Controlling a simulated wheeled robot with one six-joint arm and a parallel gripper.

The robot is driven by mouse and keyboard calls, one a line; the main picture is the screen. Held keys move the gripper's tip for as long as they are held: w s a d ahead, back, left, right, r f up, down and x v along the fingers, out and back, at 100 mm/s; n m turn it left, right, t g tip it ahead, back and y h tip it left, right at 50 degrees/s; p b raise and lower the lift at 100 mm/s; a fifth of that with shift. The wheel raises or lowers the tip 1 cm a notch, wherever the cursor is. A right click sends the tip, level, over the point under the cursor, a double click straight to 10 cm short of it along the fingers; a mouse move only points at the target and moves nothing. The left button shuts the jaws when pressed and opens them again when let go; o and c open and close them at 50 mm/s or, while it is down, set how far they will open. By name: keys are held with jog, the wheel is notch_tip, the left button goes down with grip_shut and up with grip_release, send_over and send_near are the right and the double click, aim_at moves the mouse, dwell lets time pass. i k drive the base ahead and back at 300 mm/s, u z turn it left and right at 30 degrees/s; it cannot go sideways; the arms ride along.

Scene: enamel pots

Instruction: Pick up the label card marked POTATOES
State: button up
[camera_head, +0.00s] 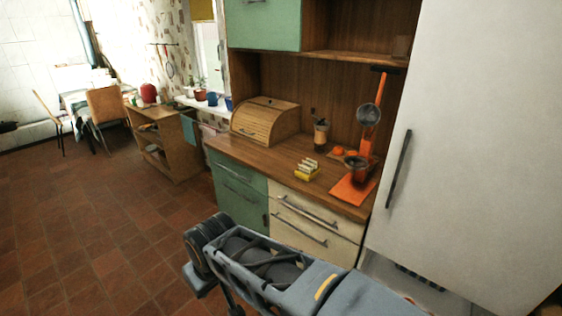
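I cannot make out a label card marked POTATOES in the head view; no lettering is legible at this distance. My gripper is not recognisable in the view. Only blue-grey links of my arm show at the bottom middle, in front of the lower cabinets. A small yellow and white item (307,169) lies on the wooden counter (268,158); I cannot tell what it is.
A wooden bread box (265,120), a utensil pot (321,135) and an orange stand (352,187) occupy the counter. A tall white cabinet (470,130) stands at right. A low wooden table (165,140) stands further back. The tiled floor (90,225) at left is clear.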

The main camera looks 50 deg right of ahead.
aim_at(306, 170)
jog(key=i, duration=2.3)
jog(key=z, duration=3.05)
